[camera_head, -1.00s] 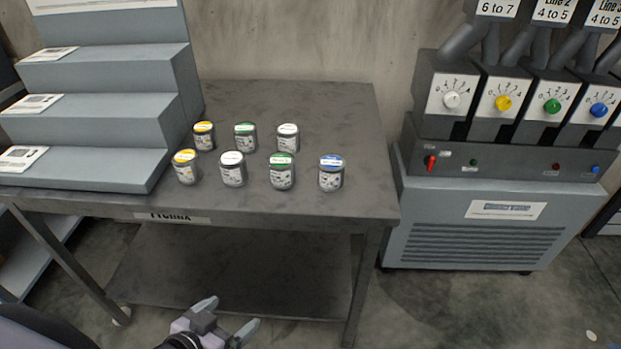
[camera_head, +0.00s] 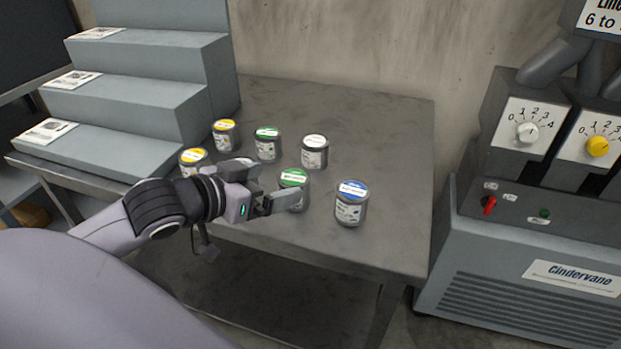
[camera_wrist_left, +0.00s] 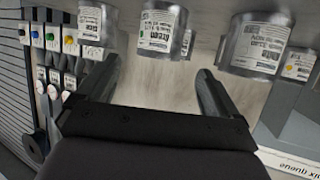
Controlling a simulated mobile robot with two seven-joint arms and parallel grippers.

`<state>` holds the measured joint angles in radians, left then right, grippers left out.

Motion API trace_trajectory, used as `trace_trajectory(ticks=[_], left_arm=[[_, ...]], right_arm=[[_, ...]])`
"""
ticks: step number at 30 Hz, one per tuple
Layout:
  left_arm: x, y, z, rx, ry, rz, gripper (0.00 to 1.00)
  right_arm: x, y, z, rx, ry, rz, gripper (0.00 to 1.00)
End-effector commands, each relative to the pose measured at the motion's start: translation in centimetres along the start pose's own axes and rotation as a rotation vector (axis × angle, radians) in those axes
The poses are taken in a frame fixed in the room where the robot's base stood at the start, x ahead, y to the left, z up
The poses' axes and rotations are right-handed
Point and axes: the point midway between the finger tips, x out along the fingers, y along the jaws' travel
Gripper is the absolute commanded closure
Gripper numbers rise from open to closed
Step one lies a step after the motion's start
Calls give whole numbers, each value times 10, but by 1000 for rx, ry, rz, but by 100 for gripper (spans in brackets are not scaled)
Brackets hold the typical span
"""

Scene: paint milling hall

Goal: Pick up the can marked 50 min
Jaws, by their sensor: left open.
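Several small grey cans with coloured lids stand on the dark table; I cannot read "50 min" on any. The front row has a yellow-lidded can (camera_head: 193,160), a green-lidded can (camera_head: 293,180) and a blue-lidded can (camera_head: 351,205). Behind stand a yellow (camera_head: 226,136), a green (camera_head: 267,145) and a white-lidded can (camera_head: 314,152). In the wrist view, cans with a green dot (camera_wrist_left: 160,32) and a grey-white label (camera_wrist_left: 256,45) show beyond the open fingers (camera_wrist_left: 158,82).
The grey table (camera_head: 385,130) has free room at its back right. A grey stepped stand (camera_head: 140,105) with label cards is at the left. A grey machine (camera_head: 540,245) with dials stands right of the table. A wall closes the back.

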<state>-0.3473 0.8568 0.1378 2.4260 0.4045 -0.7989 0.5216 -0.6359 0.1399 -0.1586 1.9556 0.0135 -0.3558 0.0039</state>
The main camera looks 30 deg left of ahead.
Motion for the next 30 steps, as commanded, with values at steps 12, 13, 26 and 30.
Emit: trace_trajectory(ticks=[12,13,26,30], left_arm=[[22,0,1,0,1,-1,6],[24,0,2,-1,1,-1,6],[68,2,8,0,1,0,6],[71,2,8,1,0,1,6]], right_arm=[[-3,-3,12,4,-24,-4,57],[-2,-3,12,4,-24,-4,57],[-1,-3,10,5,-18,-5,57],[-1,-3,8,5,-15,-5,57]])
